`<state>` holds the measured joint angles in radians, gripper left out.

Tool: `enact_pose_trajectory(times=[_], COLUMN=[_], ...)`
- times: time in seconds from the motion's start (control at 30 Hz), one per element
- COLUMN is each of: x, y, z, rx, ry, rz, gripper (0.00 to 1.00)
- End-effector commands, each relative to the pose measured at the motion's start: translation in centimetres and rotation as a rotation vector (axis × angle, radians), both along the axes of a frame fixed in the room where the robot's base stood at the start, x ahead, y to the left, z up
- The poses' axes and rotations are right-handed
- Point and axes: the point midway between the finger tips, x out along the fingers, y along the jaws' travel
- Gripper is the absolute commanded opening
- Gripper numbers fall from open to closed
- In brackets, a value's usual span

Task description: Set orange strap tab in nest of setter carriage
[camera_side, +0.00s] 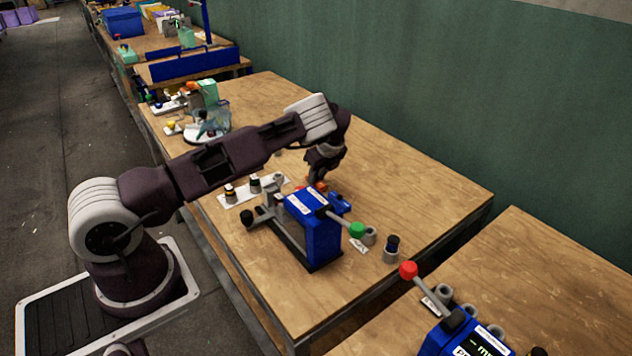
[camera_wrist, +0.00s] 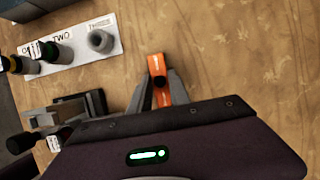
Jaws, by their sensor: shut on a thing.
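The orange strap tab (camera_wrist: 157,68) is an orange strip with a dark round spot, upright in the wrist view between my fingers. My gripper (camera_wrist: 160,92) is shut on it. In the side view my gripper (camera_side: 317,179) points down behind the blue press, with the orange tab (camera_side: 321,186) at its tips. I cannot tell whether the tab touches the table. The blue press (camera_side: 318,228) stands on a dark base and has a green-knobbed lever. Grey and dark parts (camera_wrist: 82,118) lie left of the tab in the wrist view; I cannot make out the nest.
A white card (camera_wrist: 88,22) marked ONE, TWO, THREE lies upper left in the wrist view, with dark-topped pieces and a grey ring. Small cups (camera_side: 390,250) stand right of the press. A second press (camera_side: 465,335) is on the neighbouring table. The table behind my gripper is clear.

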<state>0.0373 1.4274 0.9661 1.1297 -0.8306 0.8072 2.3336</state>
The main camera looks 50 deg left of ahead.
Motion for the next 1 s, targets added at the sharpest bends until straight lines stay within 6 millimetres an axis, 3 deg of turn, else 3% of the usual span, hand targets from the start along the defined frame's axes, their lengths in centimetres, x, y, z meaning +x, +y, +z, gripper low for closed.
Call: enact_pose_trajectory(times=[0.17,0.4,0.57,0.73,0.9,1.0], x=[0.1,0.1,-0.7,-6.1,-12.2,-14.5], y=[0.0,0.0,0.2,-0.2,-2.9,-4.4], z=[1.4,7.5,10.4,13.3,14.5,14.6], rx=[-0.001,-0.001,0.006,0.026,0.018,0.007], ry=[-0.004,-0.005,-0.007,-0.015,-0.009,-0.005], rz=[0.000,0.001,0.016,0.062,0.040,0.015], gripper=[0.00,0.00,0.00,0.00,0.00,0.00])
